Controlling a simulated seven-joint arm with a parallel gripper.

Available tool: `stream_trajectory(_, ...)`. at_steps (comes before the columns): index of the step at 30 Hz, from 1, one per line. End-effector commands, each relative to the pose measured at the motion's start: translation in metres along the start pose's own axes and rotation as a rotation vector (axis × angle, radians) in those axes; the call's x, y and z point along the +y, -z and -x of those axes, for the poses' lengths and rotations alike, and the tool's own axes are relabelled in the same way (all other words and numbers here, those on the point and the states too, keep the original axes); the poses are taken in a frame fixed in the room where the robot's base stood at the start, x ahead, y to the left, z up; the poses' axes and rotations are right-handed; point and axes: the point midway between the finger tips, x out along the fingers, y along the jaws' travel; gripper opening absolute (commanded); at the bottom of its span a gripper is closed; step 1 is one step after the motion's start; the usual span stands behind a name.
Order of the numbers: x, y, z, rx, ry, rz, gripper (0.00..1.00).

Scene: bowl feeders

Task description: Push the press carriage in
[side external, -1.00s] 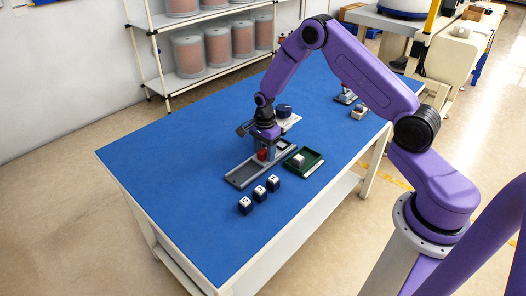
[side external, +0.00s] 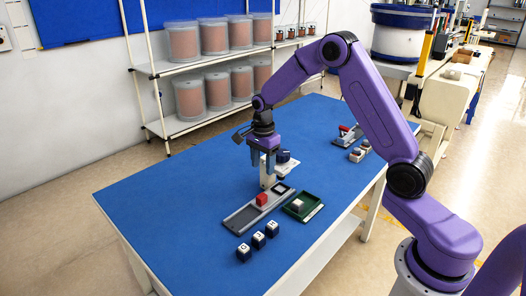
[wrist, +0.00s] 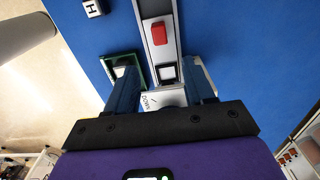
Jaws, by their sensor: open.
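A grey rail (side external: 240,219) lies on the blue table, with a red block (side external: 262,199) standing on it. The wrist view shows the red block (wrist: 159,33) on the rail, and a dark-framed white square (wrist: 167,73) nearer the press. I cannot tell exactly which part is the carriage. The press, with a white base and dark knob (side external: 283,156), stands at the rail's far end, partly hidden by my gripper. Its plate marked "DOWN" (wrist: 150,101) shows between my fingers. My gripper (side external: 263,168) is open and empty, above the rail's far half, apart from the red block.
A green tray (side external: 315,213) holding a whitish block lies right of the rail. Several dark lettered cubes (side external: 258,239) stand in front. Another small fixture with a red part (side external: 348,130) is farther back right. The table's left side is clear.

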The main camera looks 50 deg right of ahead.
Motion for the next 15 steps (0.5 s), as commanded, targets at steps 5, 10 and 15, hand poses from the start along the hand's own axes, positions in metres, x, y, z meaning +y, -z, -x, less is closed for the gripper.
stream_trajectory(5,-0.001,0.0,0.029,0.0,0.003,0.0,0.53)
stream_trajectory(10,0.0,0.001,0.041,0.0,0.0,-0.001,0.53)
stream_trajectory(15,0.0,0.0,0.043,0.0,0.0,0.0,0.53)
